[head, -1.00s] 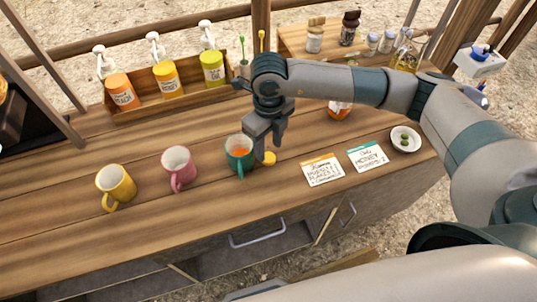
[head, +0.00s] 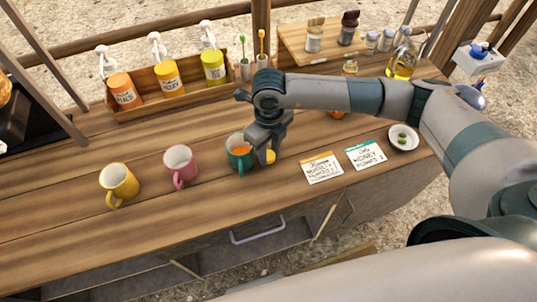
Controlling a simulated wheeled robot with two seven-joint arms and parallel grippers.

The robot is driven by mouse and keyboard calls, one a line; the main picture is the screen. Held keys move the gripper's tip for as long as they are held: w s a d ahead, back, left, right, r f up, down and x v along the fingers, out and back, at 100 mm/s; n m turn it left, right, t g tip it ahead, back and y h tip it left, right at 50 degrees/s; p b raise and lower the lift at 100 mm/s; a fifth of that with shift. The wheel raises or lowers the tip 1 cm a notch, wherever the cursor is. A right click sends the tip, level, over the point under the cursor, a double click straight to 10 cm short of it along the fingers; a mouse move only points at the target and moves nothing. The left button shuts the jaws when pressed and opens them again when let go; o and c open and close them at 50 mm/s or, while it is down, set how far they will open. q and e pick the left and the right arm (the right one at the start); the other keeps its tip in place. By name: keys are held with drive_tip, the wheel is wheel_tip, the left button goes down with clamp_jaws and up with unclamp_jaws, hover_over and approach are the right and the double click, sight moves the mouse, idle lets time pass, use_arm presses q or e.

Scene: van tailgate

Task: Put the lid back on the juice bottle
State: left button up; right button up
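A small yellow lid (head: 271,156) lies on the wooden counter just right of the teal mug (head: 241,163), which holds an orange drink. My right gripper (head: 268,147) points down at the lid, its fingers partly covering it. Whether the fingers are closed on it cannot be made out. The orange lower part of what looks like the juice bottle (head: 337,114) shows below my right forearm. A small clear neck (head: 350,67) shows above the forearm and may be its top; the middle is hidden. My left gripper is out of view.
A pink mug (head: 181,165) and a yellow mug (head: 118,184) stand left. Two label cards (head: 322,168) and a white dish (head: 403,138) lie right. Pump bottles stand in a wooden rack (head: 190,88) behind. An oil bottle (head: 402,63) and jars stand at back right.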

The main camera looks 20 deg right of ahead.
sight(269, 155)
idle(0.3)
drive_tip(key=shift+r+b, duration=0.45)
drive_tip(key=shift+r, duration=0.15)
wheel_tip(269, 155, up, 2)
drive_tip(key=shift+r+b, duration=0.1)
drive_tip(key=shift+b, duration=0.5)
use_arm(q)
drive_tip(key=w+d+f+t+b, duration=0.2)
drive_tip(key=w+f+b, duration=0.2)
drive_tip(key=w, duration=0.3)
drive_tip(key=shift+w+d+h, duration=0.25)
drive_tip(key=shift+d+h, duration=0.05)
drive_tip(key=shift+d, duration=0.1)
use_arm(e)
drive_tip(key=s+d+r, duration=0.7)
drive_tip(key=s, duration=0.2)
drive_tip(key=shift+d+r, duration=0.3)
drive_tip(key=shift+w+n, duration=0.1)
drive_tip(key=shift+n, duration=0.2)
